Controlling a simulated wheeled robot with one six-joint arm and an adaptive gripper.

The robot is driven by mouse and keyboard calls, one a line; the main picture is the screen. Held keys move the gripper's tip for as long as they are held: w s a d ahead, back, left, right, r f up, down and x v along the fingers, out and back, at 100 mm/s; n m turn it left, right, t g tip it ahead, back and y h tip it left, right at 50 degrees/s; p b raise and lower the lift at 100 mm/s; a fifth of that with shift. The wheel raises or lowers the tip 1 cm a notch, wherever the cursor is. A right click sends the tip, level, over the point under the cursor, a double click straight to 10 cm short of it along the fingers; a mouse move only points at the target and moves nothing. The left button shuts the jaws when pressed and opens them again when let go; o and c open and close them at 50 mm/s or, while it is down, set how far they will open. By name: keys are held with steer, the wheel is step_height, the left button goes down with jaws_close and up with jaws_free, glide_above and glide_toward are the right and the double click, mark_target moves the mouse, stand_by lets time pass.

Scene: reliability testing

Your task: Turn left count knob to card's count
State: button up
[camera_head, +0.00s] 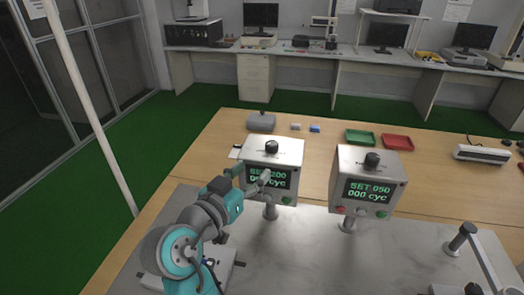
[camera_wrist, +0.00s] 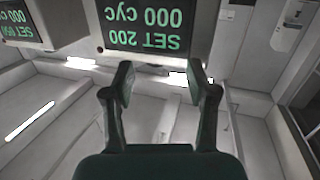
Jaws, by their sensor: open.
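The left counter box (camera_head: 287,155) stands on a post on the grey bench, and its lit screen reads SET 200, 000 cyc. Its black knob (camera_head: 271,147) sits on the top. In the wrist view the same screen (camera_wrist: 144,22) appears upside down beyond my fingers. My gripper (camera_head: 254,178) is open and empty in front of that screen, below the knob; its two spread fingers show in the wrist view (camera_wrist: 160,76). A white card-like piece (camera_head: 235,153) lies partly hidden left of the box; I cannot read any count on it.
The right counter box (camera_head: 388,165) reads SET 050, with a black knob (camera_head: 372,159) on top. Behind lie a grey case (camera_head: 261,121), a green tray (camera_head: 360,137) and a red tray (camera_head: 398,142). The wood between the boxes is clear.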

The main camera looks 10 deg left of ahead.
mark_target(272, 148)
steer(key=d+n+y, duration=0.1)
steer(key=y, duration=0.1)
steer(key=d+n+y, duration=0.2)
steer(key=y, duration=0.1)
steer(key=shift+w+d+f+t+y, duration=0.3)
steer(key=shift+d, duration=0.1)
step_height(272, 148, up, 3)
steer(key=s+d+n+y, duration=0.2)
steer(key=d+n+y, duration=0.1)
steer(key=y, duration=0.2)
steer(key=shift+t, duration=0.4)
steer(key=x, duration=1)
steer(key=shift+w+a, duration=0.2)
jaws_close()
